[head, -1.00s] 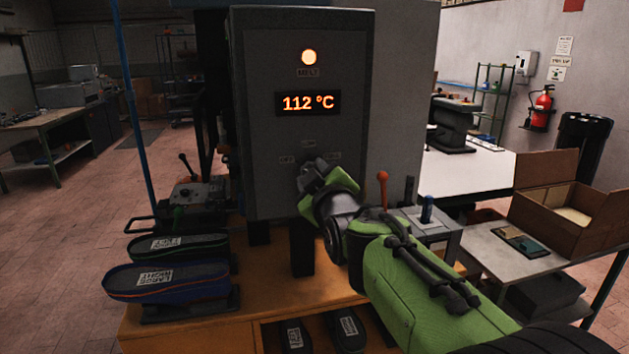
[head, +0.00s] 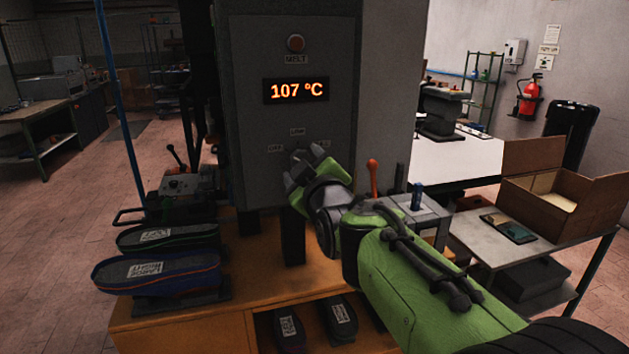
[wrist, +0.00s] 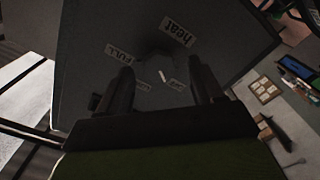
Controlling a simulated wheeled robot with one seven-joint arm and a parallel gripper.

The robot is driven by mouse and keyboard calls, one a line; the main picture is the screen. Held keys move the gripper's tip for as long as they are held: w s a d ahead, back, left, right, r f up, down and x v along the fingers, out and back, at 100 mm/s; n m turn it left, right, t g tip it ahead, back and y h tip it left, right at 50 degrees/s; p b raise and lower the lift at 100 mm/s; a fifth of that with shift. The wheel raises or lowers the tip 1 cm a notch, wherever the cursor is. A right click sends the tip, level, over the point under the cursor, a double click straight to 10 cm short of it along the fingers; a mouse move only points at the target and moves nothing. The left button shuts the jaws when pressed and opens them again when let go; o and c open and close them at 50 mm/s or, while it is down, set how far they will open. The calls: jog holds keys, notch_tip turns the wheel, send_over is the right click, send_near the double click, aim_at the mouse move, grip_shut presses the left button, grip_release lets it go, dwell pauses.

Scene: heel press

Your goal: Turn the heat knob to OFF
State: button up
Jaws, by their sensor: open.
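The dark machine panel (head: 250,120) carries small labels, OFF at left and LOW on top, with the FULL label partly hidden. The heat knob is hidden behind my gripper (head: 305,160) in the head view. In the wrist view the dark knob (wrist: 164,52) shows dimly between and beyond the two fingers of my gripper (wrist: 161,66), near the labels "heat" and "FULL". A short white mark (wrist: 162,76) lies between two small labels too dim to read surely. My gripper is open, its fingers apart on either side of the knob; contact cannot be told.
The display (head: 296,90) reads 107 °C and the melt lamp (head: 296,43) above it is unlit. An orange-topped lever (head: 373,178) stands right of my gripper. A cardboard box (head: 560,185) is at right.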

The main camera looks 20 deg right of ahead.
jog(key=s, duration=1.4)
jog(key=shift+s, duration=0.25)
